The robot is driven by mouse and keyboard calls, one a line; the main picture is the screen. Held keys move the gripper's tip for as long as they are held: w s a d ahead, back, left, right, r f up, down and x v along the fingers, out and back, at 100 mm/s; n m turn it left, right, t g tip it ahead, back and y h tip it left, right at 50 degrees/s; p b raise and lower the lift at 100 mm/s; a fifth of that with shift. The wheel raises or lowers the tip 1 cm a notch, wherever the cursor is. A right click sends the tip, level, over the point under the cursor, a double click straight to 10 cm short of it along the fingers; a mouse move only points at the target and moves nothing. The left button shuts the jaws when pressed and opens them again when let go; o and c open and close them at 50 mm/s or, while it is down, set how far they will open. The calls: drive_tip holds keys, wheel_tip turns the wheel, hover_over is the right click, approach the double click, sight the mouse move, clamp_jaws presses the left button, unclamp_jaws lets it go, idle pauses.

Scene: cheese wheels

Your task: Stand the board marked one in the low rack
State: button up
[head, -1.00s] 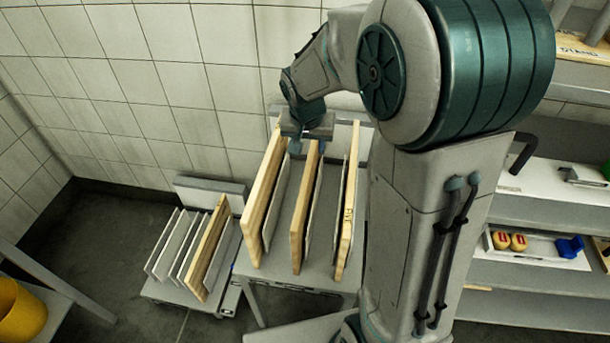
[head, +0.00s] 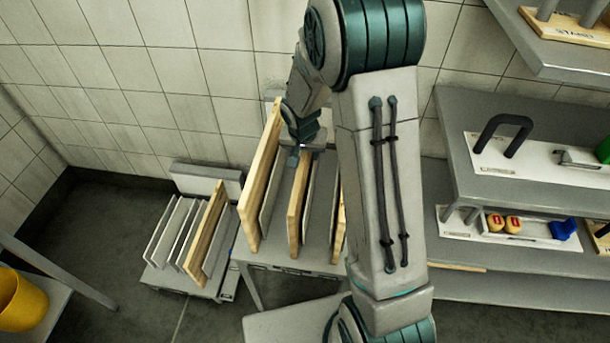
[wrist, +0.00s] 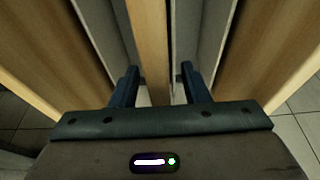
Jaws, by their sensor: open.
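Three wooden boards stand on edge in the taller rack (head: 280,258) in the head view: a left board (head: 260,180), a middle board (head: 297,205) and a right board (head: 339,238) mostly hidden behind my arm. No number is readable on them, so I cannot tell which is marked one. The low rack (head: 180,285) stands to the left on the floor. It holds several thin grey plates and one wooden board (head: 205,230) at its right. My gripper (wrist: 158,78) is open, its fingers on either side of the middle board's edge (wrist: 150,40) in the wrist view, with gaps visible.
Grey plates stand between the boards in the taller rack. Shelves (head: 520,190) at the right carry a black handle (head: 503,128), two small yellow-and-red items and a blue item (head: 563,229). A yellow bucket (head: 20,303) is at lower left. A tiled wall is behind.

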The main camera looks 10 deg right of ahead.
drive_tip(key=shift+w+f, duration=0.1)
drive_tip(key=shift+f, duration=0.2)
clamp_jaws()
drive_tip(key=shift+r, duration=0.1)
idle(1.2)
